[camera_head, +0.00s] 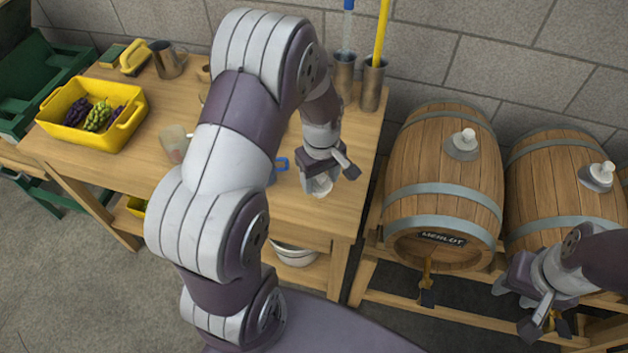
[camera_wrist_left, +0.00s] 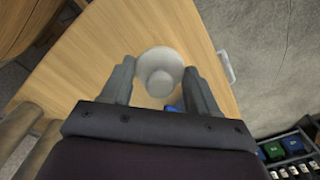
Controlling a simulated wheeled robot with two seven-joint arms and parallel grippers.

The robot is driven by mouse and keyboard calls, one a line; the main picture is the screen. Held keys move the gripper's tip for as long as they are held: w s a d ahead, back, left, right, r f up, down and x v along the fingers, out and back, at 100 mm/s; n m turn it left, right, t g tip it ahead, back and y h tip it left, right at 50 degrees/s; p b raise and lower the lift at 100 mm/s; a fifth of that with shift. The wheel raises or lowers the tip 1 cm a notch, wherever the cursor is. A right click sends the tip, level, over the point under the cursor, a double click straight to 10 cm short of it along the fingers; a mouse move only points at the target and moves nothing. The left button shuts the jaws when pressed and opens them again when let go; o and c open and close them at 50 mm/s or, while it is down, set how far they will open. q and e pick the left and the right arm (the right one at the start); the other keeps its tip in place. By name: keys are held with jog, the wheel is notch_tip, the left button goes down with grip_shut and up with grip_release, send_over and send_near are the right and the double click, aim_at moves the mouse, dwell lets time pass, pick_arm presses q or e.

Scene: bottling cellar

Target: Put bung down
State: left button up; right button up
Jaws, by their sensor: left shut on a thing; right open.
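My left gripper (camera_head: 330,178) is shut on a white bung (camera_head: 320,187), low over the right part of the wooden table (camera_head: 315,222). In the left wrist view the round pale bung (camera_wrist_left: 160,72) sits between the two fingers, with wood beyond it. I cannot tell whether the bung touches the table top. My right gripper (camera_head: 528,312) is open at the lower right, in front of the barrels, with nothing seen in it.
The Merlot barrel (camera_head: 445,190) and a second barrel (camera_head: 565,185) stand right of the table, each with a white stopper on top. A yellow tub of grapes (camera_head: 70,133), a metal jug (camera_head: 167,60) and metal cylinders (camera_head: 372,85) stand on the table.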

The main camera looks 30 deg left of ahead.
aim_at(318, 184)
pick_arm(q)
jog(key=f, duration=0.4)
jog(key=shift+s+a, duration=0.1)
jog(key=shift+s, duration=0.2)
jog(key=shift+w+f, duration=0.15)
jog(key=shift+f, duration=0.05)
jog(key=shift+f, duration=0.2)
jog(key=o, duration=1)
jog(key=shift+o, duration=0.2)
jog(key=shift+r, duration=0.1)
